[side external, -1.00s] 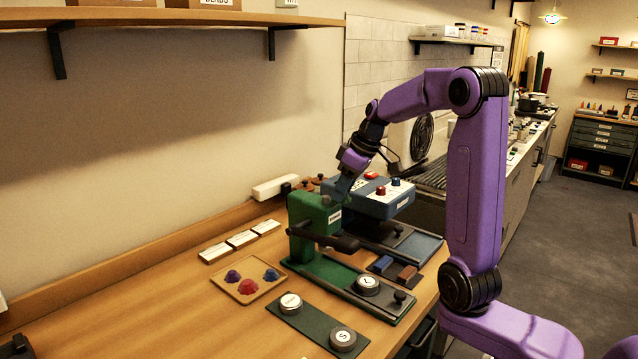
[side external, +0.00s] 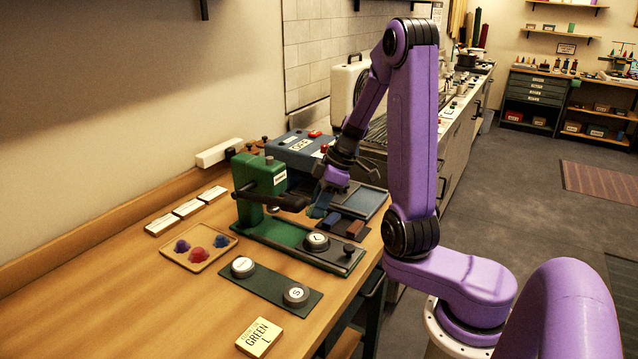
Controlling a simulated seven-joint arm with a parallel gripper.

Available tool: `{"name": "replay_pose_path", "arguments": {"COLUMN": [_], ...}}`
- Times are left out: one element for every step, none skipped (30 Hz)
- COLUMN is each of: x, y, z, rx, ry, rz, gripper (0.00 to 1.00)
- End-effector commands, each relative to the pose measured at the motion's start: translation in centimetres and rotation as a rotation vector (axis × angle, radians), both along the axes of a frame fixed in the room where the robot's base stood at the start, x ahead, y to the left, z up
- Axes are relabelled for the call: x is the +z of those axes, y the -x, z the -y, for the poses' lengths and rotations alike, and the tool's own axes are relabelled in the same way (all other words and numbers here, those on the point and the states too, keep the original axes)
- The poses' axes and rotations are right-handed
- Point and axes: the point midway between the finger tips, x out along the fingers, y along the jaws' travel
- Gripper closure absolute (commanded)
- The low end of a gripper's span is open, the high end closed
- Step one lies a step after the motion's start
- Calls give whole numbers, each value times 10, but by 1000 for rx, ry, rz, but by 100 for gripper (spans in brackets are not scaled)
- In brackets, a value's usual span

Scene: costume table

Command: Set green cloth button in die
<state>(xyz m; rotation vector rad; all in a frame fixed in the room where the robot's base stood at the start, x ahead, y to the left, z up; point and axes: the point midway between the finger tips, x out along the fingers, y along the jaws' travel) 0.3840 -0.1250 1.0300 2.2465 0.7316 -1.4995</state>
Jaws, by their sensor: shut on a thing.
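My gripper (side external: 319,208) is in the side view, right of the green press (side external: 260,185) and above the dark sliding base area. A small teal-green piece (side external: 314,212) shows at its fingertips, and the gripper is shut on it; it looks like the green cloth button, though its outline is small and partly hidden. A round die marked L (side external: 317,241) sits on the press's green slide base (side external: 285,231), below and close to the gripper. Two more round dies, a pale one (side external: 243,266) and one marked S (side external: 296,294), sit on a dark green mat (side external: 268,283).
A wooden tray (side external: 208,231) holds purple, red and blue cloth pieces. A card reading GREEN L (side external: 260,337) lies at the front. A blue machine (side external: 301,150) stands behind the press. A blue and a brown block (side external: 354,229) lie right of the slide. The front-left tabletop is clear.

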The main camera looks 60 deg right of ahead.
Motion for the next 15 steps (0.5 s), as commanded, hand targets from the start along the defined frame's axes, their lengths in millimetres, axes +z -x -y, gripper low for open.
{"name": "replay_pose_path", "arguments": {"x": [-4, -6, -8, -9, -11, -13, -15, -17, -21, -23, -26, -31, -33, -37, -40], "y": [0, 0, 0, 0, 0, 0, 0, 0, 0, 0, 0, 0, 0, 1, 0], "z": [0, 0, 0, 0, 0, 0, 0, 0, 0, 0, -1, -1, -1, -1, -1], "rx": [-1, -1, -1, -1, -1, -1, -1, -1, 0, -1, 0, -1, -1, -2, -2], "ry": [0, -1, -1, -1, 0, 0, -1, -3, -3, -3, -2, -3, -2, -2, -3], "rz": [-2, -2, -2, -2, -2, 0, -1, -1, -1, -1, -1, -2, -2, -4, -3], "gripper": [94, 94, 94, 94, 94, 94, 94, 94, 94, 94, 94, 94, 94, 94, 94]}}
